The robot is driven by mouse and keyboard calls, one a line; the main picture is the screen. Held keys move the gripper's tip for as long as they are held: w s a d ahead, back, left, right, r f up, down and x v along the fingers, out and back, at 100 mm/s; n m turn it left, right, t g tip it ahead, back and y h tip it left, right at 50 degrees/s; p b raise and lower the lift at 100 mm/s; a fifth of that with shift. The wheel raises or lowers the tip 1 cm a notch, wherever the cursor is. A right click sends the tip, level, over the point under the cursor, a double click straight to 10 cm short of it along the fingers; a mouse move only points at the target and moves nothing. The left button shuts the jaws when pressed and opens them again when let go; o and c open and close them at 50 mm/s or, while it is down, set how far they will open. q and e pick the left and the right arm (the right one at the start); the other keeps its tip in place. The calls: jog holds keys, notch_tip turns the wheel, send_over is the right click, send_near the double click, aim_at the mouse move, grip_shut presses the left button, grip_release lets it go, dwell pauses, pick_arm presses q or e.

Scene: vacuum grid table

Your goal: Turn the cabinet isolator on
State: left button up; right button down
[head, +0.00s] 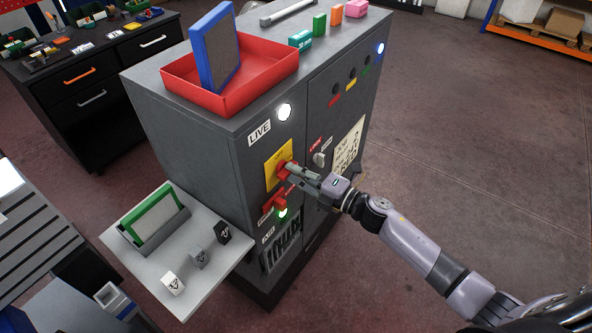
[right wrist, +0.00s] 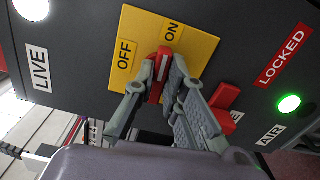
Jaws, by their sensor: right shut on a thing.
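The grey cabinet (head: 190,130) stands in the middle of the head view. Its isolator is a red rotary knob (right wrist: 160,72) on a yellow plate (right wrist: 200,45) marked OFF and ON, which also shows in the head view (head: 271,169). My right gripper (head: 289,172) reaches in from the right and is shut on the knob, with a finger on either side in the right wrist view (right wrist: 157,90). The knob's white line points more toward ON than OFF. A white lamp (head: 284,112) by the LIVE label (head: 259,133) looks bright. My left gripper is not in view.
A red handle (right wrist: 222,108) and a lit green lamp (right wrist: 289,104) by the AIR label sit close to my right gripper. A grey switch (head: 319,159) is to its right. A red tray (head: 215,105) is on top. A side shelf (head: 205,285) juts out lower left.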

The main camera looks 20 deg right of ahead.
dwell(0.5)
jog(key=c, duration=1.6)
grip_release()
jog(key=shift+c, duration=0.2)
jog(key=shift+s+d, duration=0.1)
jog(key=v, duration=1.1)
jog(key=shift+s+d, duration=0.3)
jog(key=shift+f, duration=0.1)
